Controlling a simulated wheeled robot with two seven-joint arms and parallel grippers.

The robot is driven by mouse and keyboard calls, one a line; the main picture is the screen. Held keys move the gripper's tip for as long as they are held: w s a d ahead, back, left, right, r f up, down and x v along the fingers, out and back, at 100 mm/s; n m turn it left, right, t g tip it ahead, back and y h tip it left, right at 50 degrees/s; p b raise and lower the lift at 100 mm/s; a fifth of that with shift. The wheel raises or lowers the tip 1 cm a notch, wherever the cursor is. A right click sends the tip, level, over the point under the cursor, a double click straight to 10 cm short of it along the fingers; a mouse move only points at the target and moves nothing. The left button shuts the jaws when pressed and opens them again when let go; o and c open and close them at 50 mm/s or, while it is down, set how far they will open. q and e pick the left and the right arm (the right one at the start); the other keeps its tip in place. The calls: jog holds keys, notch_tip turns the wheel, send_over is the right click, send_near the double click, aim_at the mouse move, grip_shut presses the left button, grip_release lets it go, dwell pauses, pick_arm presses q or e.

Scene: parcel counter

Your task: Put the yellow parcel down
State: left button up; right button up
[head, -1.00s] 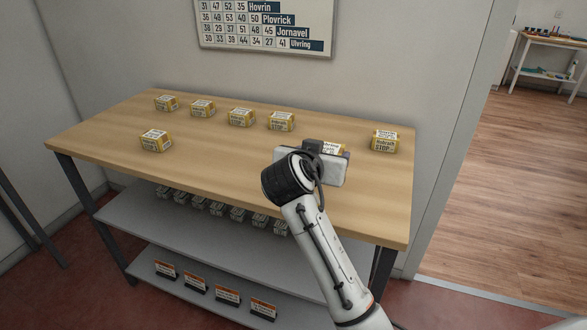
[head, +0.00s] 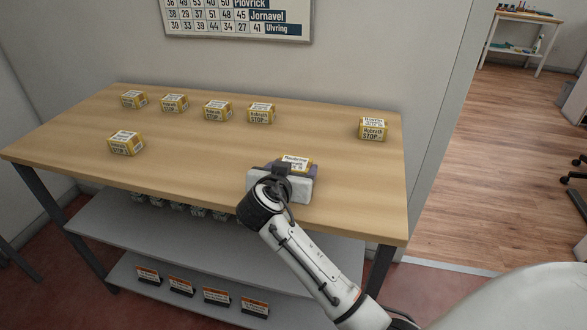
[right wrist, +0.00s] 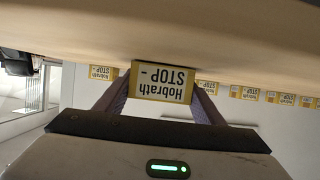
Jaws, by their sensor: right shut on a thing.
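The yellow parcel (head: 297,162) with a white label is in my right gripper (head: 292,168), over the front right part of the wooden table (head: 220,165) in the head view. In the right wrist view the parcel (right wrist: 163,82) sits between the two purple fingers, its label upside down and reading "Hobrath STOP". The fingers are shut on its sides. It is at or very close to the tabletop; I cannot tell whether it touches. The gripper body hides its lower part in the head view. My left gripper is not in view.
Several similar yellow parcels stand on the table: a row at the back left, one at the front left (head: 126,143) and one at the right (head: 373,128). The tabletop around the held parcel is clear. A shelf (head: 200,236) below holds small boxes.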

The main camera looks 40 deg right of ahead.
jog(key=shift+f, duration=0.15)
jog(key=o, duration=1.2)
jog(key=shift+c, duration=0.2)
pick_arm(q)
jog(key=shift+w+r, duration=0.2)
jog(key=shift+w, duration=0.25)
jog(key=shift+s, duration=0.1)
